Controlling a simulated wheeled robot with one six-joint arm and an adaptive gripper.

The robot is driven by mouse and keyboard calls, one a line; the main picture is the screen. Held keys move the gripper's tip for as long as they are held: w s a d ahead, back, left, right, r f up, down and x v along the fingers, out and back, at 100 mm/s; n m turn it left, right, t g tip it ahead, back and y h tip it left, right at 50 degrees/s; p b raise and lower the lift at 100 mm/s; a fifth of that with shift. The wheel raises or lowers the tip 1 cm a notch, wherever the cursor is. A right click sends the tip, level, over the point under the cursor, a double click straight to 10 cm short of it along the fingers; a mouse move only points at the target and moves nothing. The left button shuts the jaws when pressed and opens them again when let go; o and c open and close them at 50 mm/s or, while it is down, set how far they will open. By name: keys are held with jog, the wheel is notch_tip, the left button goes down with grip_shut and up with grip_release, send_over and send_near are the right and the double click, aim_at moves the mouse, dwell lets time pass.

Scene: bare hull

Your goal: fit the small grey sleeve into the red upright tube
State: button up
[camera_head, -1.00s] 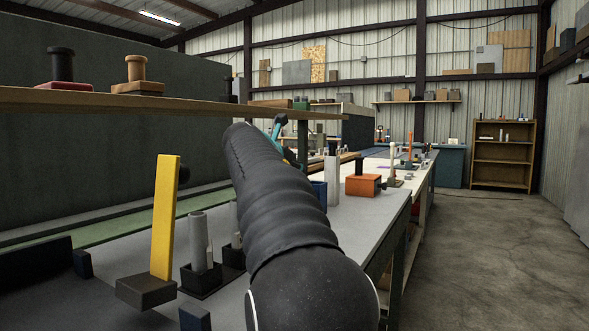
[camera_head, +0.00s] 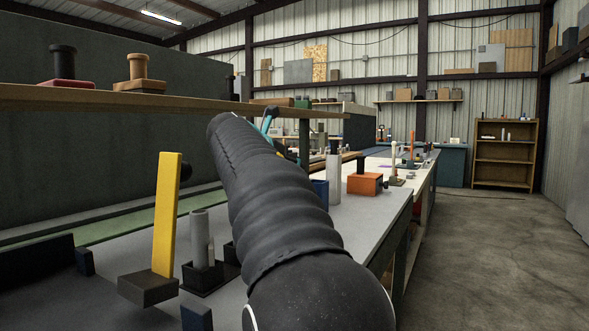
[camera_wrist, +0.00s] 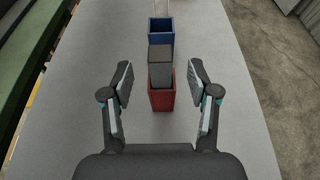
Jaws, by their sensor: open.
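The red upright tube (camera_wrist: 162,101) stands on the grey bench top in the wrist view, square in outline. The small grey sleeve (camera_wrist: 160,54) is upright at the red tube's top and sticks out of its mouth. I cannot tell how deep its lower end sits. My gripper (camera_wrist: 160,68) is open, with one finger on each side of the sleeve and a visible gap to both. In the head view my arm hides the red tube and the sleeve, and only a teal bit of the gripper shows.
A blue open square tube (camera_wrist: 160,33) stands just beyond the red one; it also shows in the head view (camera_head: 320,190). A pale post (camera_head: 334,181) and an orange box (camera_head: 364,184) stand nearby. A yellow upright bar (camera_head: 166,215) is at left. A shelf board (camera_head: 180,103) overhangs the bench.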

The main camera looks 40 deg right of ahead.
jog(key=v, duration=0.7)
jog(key=shift+s+a, duration=0.1)
dwell(0.4)
